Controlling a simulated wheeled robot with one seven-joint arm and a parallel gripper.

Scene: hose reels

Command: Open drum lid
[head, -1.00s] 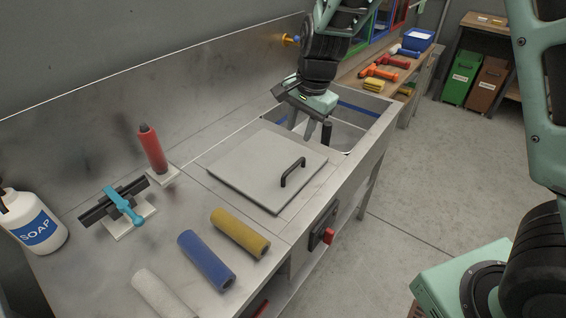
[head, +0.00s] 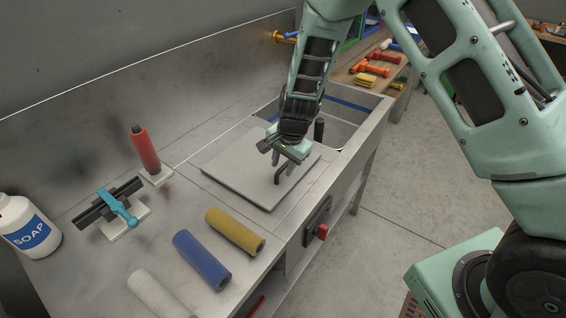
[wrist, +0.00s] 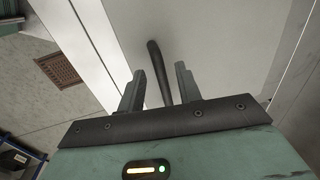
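My gripper (head: 284,170) points down over the handle. In the wrist view the two fingers of my gripper (wrist: 160,72) are apart, with the black handle (wrist: 157,62) running between them and a gap on each side. I cannot tell how deep the fingers reach around the bar.
A sink basin (head: 345,125) lies just behind the lid. Yellow (head: 235,232), blue (head: 202,261) and white rollers lie in front. A red roller (head: 145,150) stands upright, near a blue-handled squeegee (head: 118,205) and soap bottle (head: 28,228). A red switch (head: 322,232) is on the counter's front.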

